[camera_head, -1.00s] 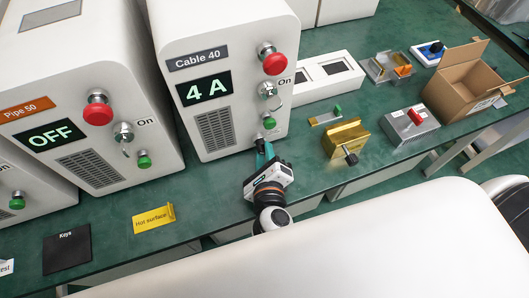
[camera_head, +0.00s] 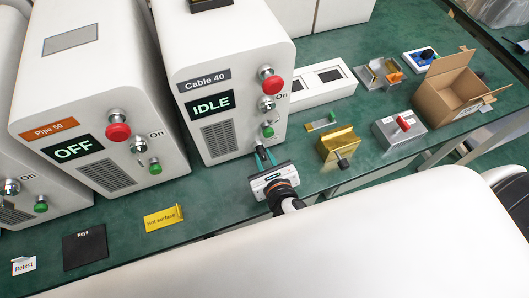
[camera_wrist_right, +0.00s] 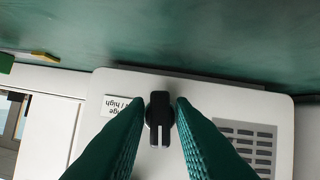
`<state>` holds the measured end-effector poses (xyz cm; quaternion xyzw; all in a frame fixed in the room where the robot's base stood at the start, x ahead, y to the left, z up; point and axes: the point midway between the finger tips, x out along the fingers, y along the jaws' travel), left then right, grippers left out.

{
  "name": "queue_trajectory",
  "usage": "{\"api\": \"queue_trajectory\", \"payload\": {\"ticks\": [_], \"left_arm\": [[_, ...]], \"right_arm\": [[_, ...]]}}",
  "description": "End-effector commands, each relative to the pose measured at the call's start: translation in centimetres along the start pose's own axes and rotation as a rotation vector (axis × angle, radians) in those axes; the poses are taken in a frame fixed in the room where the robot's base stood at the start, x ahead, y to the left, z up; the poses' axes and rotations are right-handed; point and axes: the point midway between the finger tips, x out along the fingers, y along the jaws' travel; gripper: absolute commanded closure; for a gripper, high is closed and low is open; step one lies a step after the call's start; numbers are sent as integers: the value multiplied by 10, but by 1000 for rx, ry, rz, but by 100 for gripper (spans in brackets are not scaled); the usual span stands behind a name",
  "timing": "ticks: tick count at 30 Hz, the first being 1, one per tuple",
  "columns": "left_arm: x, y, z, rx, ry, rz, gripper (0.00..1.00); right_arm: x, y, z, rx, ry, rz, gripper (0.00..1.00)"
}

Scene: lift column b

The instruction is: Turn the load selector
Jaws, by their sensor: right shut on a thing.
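The white Cable 40 unit (camera_head: 200,60) stands at the middle of the bench in the head view, and its display (camera_head: 210,103) reads IDLE. A black selector knob (camera_wrist_right: 160,118) sits on a white panel in the right wrist view, beside a partly hidden label (camera_wrist_right: 116,106) ending in "high". My right gripper (camera_head: 263,156) is at the lower front of the Cable 40 unit. In the wrist view its two teal fingers flank the knob, and it is shut on it. In the head view the knob is not clearly visible behind the fingers. My left gripper is not in view.
A red button (camera_head: 271,85), a key switch (camera_head: 266,104) and a green button (camera_head: 267,130) are just above my right gripper. The Pipe 50 unit (camera_head: 85,105), reading OFF, stands left. A brass block (camera_head: 338,147), grey box (camera_head: 400,133) and open carton (camera_head: 452,95) stand right.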

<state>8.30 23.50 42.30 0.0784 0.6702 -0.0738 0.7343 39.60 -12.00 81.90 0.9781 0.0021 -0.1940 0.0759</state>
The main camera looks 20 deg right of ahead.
Motion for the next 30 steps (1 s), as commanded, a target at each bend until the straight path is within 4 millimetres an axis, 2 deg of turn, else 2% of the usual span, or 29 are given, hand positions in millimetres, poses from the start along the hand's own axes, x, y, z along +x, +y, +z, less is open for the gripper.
{"api": "queue_trajectory", "payload": {"ticks": [1,3,12,21,30], "left_arm": [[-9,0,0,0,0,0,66],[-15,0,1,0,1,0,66],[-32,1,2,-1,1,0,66],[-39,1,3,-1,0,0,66],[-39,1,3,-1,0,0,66]], "right_arm": [[-2,1,-4,38,0,-17,100],[-2,2,-4,99,1,-43,100],[0,3,-2,362,1,-151,100],[1,4,0,611,2,-254,100],[1,4,1,788,2,-328,100]]}}
